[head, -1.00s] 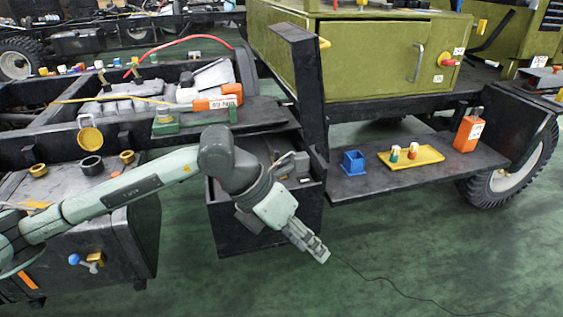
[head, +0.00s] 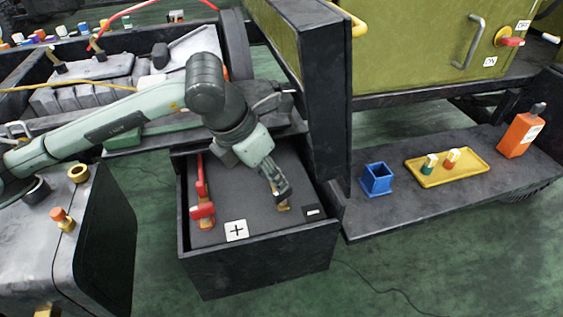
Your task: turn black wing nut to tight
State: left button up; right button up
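The battery top (head: 225,175) lies in an open black box, with a white plus label (head: 236,230) and a black minus label (head: 314,211). My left gripper (head: 281,198) points down at the right-hand terminal, close to the minus label. A small brass-coloured part (head: 284,208) shows just below its fingertips. The black wing nut cannot be made out; the fingers cover that spot. Whether the fingers are closed on anything is too small to tell. A red clamp with a red lead (head: 203,208) sits at the left-hand terminal. My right gripper is not in view.
The box's front wall (head: 262,267) and a tall dark post (head: 325,110) border the battery. A side step at right bears a blue square cup (head: 376,179), a yellow tray (head: 447,171) and an orange bottle (head: 520,133).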

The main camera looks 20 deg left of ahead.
aim_at(283, 196)
pick_arm(q)
jog(key=x, duration=0.8)
jog(key=shift+w+r, duration=0.15)
jog(key=shift+w, duration=0.15)
jog(key=shift+a, duration=0.1)
grip_shut()
